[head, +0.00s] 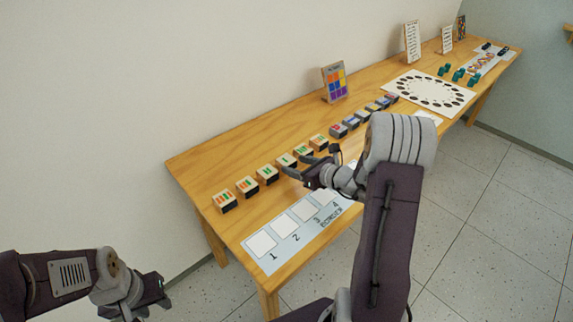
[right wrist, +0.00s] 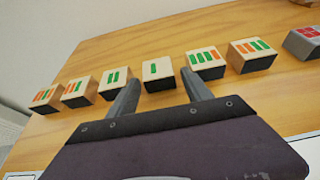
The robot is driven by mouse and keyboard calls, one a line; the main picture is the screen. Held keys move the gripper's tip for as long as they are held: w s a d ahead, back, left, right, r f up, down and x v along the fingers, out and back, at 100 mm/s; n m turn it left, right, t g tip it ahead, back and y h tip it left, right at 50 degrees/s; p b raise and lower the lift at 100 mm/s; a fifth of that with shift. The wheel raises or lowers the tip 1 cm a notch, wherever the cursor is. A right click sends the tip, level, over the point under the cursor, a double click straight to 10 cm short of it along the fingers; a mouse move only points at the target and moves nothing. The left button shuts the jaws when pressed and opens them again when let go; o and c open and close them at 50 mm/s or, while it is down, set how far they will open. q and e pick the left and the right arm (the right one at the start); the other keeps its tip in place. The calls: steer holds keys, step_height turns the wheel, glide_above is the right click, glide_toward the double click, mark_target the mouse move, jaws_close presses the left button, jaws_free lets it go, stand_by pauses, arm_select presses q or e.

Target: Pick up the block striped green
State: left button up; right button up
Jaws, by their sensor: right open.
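A wooden block with one green stripe (right wrist: 157,70) stands in a row on the table; it also shows in the head view (head: 286,160). A block with two green stripes (right wrist: 112,79) stands to its left, also in the head view (head: 267,173). My right gripper (right wrist: 160,82) is open and empty. Its fingertips appear on either side of the one-stripe block in the right wrist view; whether they reach around it or stop just short, I cannot tell. My left gripper (head: 148,292) hangs off the table at lower left; its jaws are unclear.
Neighbouring blocks mix green and orange stripes (right wrist: 206,57) (right wrist: 77,88). Several grey blocks (head: 351,122) continue the row. A pale strip with numbered squares (head: 292,232) lies in front. A white board with dark circles (head: 430,92) lies farther right.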

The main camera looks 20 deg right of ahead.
mark_target(290, 162)
steer(key=x, duration=0.5)
steer(key=shift+w+a+r+b, duration=0.1)
steer(key=shift+w+a+b, duration=0.1)
steer(key=shift+b, duration=0.1)
steer(key=shift+s, duration=0.15)
steer(key=shift+c, duration=0.4)
steer(key=c, duration=1)
steer(key=shift+r, duration=0.1)
steer(key=shift+c, duration=0.2)
steer(key=r+p, duration=0.1)
steer(key=r, duration=0.3)
steer(key=shift+d+r+p, duration=0.2)
steer(key=shift+r+p, duration=0.15)
steer(key=shift+r, duration=0.05)
steer(key=s+d+r+p, duration=0.2)
steer(key=d+r, duration=0.4)
steer(key=d, duration=0.5)
steer(key=shift+s+p, duration=0.4)
